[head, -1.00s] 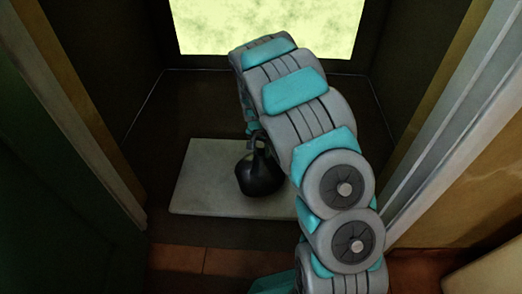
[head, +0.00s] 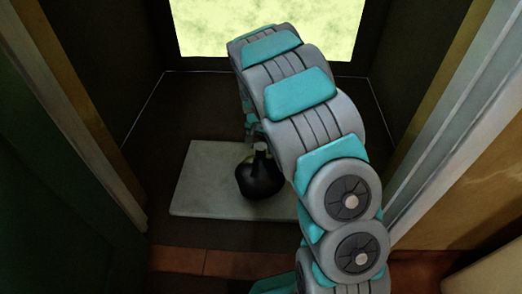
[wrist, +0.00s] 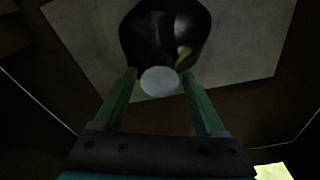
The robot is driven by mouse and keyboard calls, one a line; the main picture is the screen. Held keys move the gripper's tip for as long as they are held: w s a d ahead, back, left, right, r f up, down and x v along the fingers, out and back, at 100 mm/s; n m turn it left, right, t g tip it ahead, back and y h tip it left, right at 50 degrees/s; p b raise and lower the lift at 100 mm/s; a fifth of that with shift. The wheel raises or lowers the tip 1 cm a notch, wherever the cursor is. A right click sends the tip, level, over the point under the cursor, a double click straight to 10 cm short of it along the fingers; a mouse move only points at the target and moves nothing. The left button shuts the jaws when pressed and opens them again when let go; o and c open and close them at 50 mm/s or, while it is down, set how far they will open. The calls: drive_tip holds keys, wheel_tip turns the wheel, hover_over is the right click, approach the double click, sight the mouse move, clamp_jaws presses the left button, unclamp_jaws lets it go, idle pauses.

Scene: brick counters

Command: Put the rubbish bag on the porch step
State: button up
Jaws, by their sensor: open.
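The black rubbish bag (head: 259,180) stands upright on the pale slab of the porch step (head: 205,183), toward the slab's right part. Its narrow neck has a pale round top, seen from above in the wrist view, where the dark bag (wrist: 142,38) rests over the pale step (wrist: 250,45). My gripper (wrist: 159,77) is open, its two green fingers apart on either side of the pale top in that picture. In the head view my gripper (head: 252,129) is just above the bag's neck, partly hidden by my arm.
Dark walls and door frames stand close on the left and right (head: 435,125). A bright yellow-green opening (head: 268,28) is at the back. Dark floor (head: 170,110) surrounds the slab, with reddish tiles (head: 230,263) in front.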

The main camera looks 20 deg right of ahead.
drive_tip(key=r, duration=0.5)
drive_tip(key=s+r, duration=0.1)
drive_tip(key=r, duration=0.1)
drive_tip(key=shift+a+r+p, duration=0.25)
drive_tip(key=shift+p, duration=0.05)
drive_tip(key=s+r+n+g, duration=0.1)
drive_tip(key=s+r, duration=0.3)
drive_tip(key=s, duration=0.4)
drive_tip(key=s+r+n, duration=0.2)
drive_tip(key=s+r, duration=0.2)
drive_tip(key=s, duration=0.4)
drive_tip(key=s+r+n+g, duration=0.1)
drive_tip(key=s+r, duration=0.4)
drive_tip(key=s, duration=0.3)
drive_tip(key=s+a+n+g, duration=0.1)
drive_tip(key=s+n, duration=0.2)
drive_tip(key=s, duration=1.3)
drive_tip(key=shift+s+a+r+n+y, duration=0.2)
drive_tip(key=shift+s+a+n+y, duration=0.1)
drive_tip(key=shift+s+y, duration=0.1)
drive_tip(key=shift+w, duration=0.1)
